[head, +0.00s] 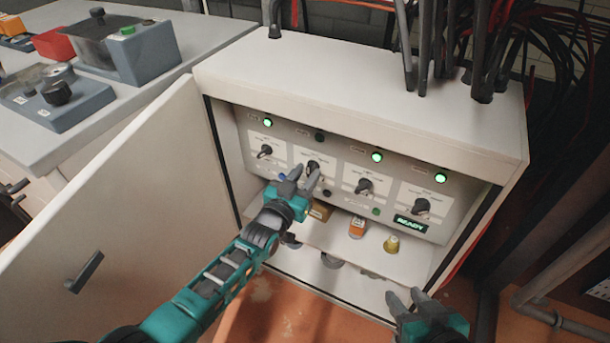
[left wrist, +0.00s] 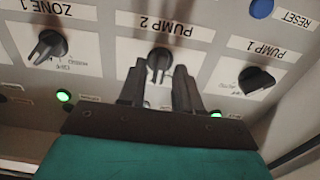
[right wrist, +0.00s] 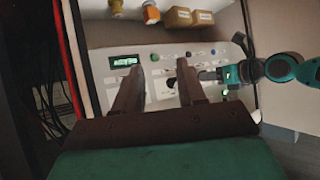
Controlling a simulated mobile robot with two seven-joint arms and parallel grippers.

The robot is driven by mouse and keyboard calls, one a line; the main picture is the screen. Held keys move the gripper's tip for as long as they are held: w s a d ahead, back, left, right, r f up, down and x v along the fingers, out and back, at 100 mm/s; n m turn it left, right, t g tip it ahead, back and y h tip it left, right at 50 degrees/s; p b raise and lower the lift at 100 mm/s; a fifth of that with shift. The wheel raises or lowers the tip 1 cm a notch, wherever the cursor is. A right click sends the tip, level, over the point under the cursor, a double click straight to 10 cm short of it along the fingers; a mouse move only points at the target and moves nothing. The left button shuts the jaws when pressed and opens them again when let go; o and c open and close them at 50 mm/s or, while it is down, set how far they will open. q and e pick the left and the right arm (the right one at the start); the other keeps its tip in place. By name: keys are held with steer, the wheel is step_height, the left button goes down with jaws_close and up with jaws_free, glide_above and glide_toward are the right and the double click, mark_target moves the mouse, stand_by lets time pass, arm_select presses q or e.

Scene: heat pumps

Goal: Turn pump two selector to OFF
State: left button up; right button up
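The pump two selector (head: 312,167) is a black knob on a white plate, second from the left on the grey control panel. In the left wrist view, the selector (left wrist: 159,61) appears upside down under a "PUMP 2" label, its handle roughly upright. My left gripper (head: 305,176) is open in front of it, one finger to either side; I cannot tell whether they touch it. The plate's position words are mostly hidden. The lamp (head: 319,136) above this selector is dark. My right gripper (head: 406,295) is open and empty, low in front of the cabinet.
Neighbouring selectors are pump 1 (head: 265,151), zone 1 (head: 364,186) and another (head: 421,206); their lamps glow green. A shelf below holds an orange-labelled item (head: 357,228) and a yellow item (head: 391,244). The cabinet door (head: 130,190) stands open at left.

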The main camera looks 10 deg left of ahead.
arm_select(q)
steer(key=shift+o, duration=0.3)
steer(key=shift+s, duration=0.1)
steer(key=shift+s+a+p, duration=0.15)
steer(key=shift+s+p, duration=0.15)
steer(key=p+v, duration=0.3)
steer(key=v, duration=0.9)
steer(key=shift+p, duration=0.35)
